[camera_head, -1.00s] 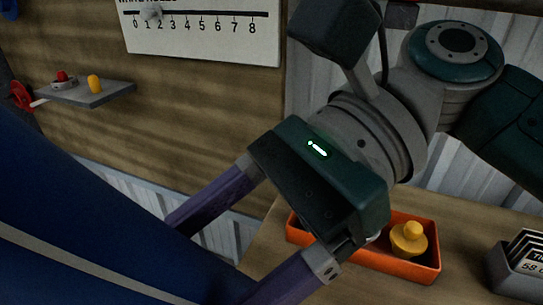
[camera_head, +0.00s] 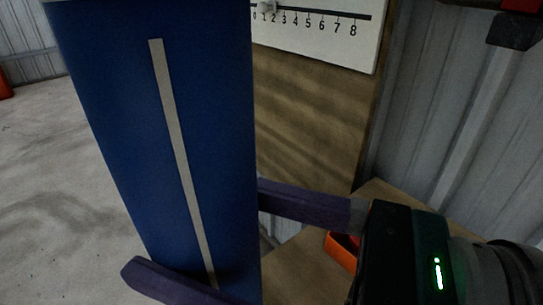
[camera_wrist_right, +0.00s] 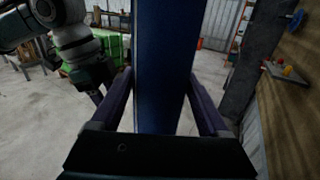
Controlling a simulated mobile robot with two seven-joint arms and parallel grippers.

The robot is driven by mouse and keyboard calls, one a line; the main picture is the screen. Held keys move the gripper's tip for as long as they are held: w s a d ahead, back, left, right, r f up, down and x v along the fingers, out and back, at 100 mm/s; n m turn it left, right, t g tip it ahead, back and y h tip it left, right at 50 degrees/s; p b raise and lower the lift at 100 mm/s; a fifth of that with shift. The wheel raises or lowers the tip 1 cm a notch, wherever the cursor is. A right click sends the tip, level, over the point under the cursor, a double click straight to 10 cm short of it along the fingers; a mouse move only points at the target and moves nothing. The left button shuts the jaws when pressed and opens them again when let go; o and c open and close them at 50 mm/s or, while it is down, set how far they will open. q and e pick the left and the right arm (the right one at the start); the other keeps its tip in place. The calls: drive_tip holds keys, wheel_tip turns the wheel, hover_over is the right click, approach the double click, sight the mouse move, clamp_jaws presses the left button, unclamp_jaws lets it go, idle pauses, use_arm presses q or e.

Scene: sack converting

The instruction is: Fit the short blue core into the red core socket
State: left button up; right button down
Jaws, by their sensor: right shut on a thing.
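The blue core (camera_head: 120,110), with a pale stripe down its side, stands large and slightly tilted in the left half of the head view. My right gripper (camera_head: 196,230) is shut on it, one purple finger on each side. The core (camera_wrist_right: 163,70) also shows between the fingers in the right wrist view, running up out of the picture. Part of my left arm with its gripper (camera_wrist_right: 97,92) shows at the left of the wrist view; whether its fingers are open is unclear. I cannot make out the red core socket for certain.
A shelf (camera_wrist_right: 288,73) with small red and yellow items projects from the wooden wall at the wrist view's right. An orange tray (camera_head: 342,250) sits partly hidden behind my right gripper. A numbered scale board (camera_head: 320,30) hangs on the wall. Open concrete floor (camera_head: 50,190) lies left.

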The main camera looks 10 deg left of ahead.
sight(258, 294)
drive_tip(key=shift+r, duration=0.1)
drive_tip(key=shift+r, duration=0.1)
wheel_tip(258, 294, down, 6)
drive_tip(key=b, duration=0.4)
drive_tip(key=shift+d, duration=0.1)
drive_tip(key=shift+p, duration=0.45)
idle(1.6)
